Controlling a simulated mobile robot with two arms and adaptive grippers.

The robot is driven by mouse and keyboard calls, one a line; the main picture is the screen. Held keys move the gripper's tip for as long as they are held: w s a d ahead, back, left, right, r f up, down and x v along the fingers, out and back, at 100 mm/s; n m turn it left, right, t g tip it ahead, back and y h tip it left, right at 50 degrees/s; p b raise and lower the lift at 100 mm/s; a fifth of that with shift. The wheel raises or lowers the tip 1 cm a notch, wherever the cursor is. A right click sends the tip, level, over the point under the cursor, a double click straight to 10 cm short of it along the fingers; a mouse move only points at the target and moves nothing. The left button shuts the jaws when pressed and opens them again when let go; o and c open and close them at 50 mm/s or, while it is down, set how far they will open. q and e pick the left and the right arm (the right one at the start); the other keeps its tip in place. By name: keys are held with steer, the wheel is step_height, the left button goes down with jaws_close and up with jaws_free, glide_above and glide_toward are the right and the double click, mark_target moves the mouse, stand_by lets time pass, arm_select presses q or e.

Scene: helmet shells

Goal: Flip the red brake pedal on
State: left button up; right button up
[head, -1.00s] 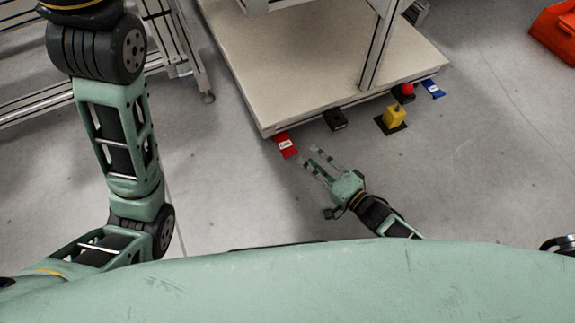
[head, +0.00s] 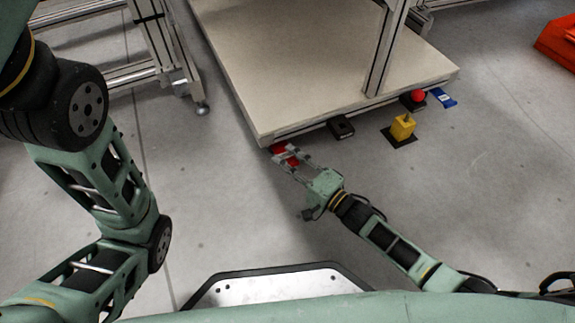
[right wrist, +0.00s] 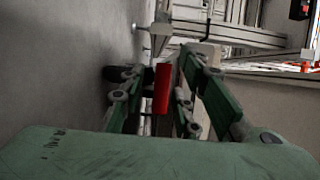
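The red brake pedal (head: 290,160) lies on the floor by the near left corner of the pale platform. My right gripper (head: 287,157) is open, with its fingers reaching over the pedal and partly covering it. In the right wrist view the red pedal (right wrist: 162,88) shows between the two spread fingers of my right gripper (right wrist: 160,72). I cannot tell whether a finger touches it. My left arm stands at the left of the head view, but its gripper is out of view.
The platform (head: 300,65) has a metal post on it. Along its front edge are a black pedal (head: 341,127), a yellow block on a black base (head: 402,127), a red-knobbed black box (head: 416,98) and a blue pedal (head: 443,97). The near floor is clear.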

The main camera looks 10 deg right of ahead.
steer(key=shift+w+a, duration=0.1)
jaws_close()
stand_by(0.6)
